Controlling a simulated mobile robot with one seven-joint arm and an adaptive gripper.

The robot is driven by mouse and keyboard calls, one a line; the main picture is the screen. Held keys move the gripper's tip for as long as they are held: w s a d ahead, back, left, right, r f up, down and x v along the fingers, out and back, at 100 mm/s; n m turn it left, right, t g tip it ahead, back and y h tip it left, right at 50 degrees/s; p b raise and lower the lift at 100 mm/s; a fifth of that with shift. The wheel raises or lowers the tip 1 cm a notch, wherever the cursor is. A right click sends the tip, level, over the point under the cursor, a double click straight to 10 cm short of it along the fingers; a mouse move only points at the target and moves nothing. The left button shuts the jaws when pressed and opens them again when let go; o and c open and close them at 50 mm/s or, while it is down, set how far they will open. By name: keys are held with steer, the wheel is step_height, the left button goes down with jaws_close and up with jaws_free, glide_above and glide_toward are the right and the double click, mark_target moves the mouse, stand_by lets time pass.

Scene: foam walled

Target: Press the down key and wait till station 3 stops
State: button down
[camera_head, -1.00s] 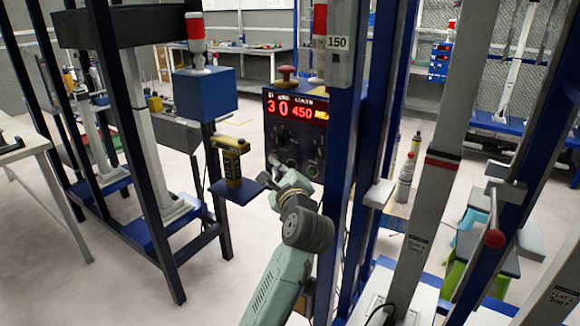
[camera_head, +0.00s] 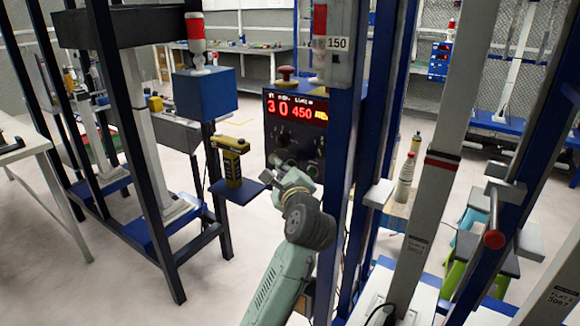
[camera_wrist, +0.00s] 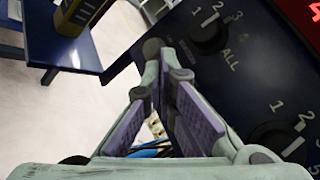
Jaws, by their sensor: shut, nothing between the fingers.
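The control box (camera_head: 340,150) stands mid-picture in the head view, with a lit red display (camera_head: 297,110) reading about "3 0 450"; smaller text is blurred. Its dark panel fills the upper right of the wrist view. One knob (camera_wrist: 210,30) has marks 1 to 4 and ALL; a second knob (camera_wrist: 276,142) is numbered too. My gripper (camera_head: 281,163) is shut and empty, its tips at the lower left of the panel; they show in the wrist view too (camera_wrist: 160,55). I cannot make out the down key or tell whether the tips touch the panel.
A blue shelf (camera_head: 237,192) with a yellow-and-black tool (camera_head: 232,160) stands close left of my gripper. Blue posts and a column marked 150 (camera_head: 338,43) rise close on the right. Open floor lies front left.

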steer(key=shift+w+d, duration=0.55)
stand_by(1.3)
steer(key=shift+s+d+f, duration=0.1)
steer(key=shift+s+f, duration=0.15)
steer(key=shift+s, duration=0.55)
steer(key=s+a+b, duration=0.1)
steer(key=s+a, duration=0.2)
steer(key=s, duration=0.1)
steer(key=shift+a, duration=0.3)
stand_by(0.4)
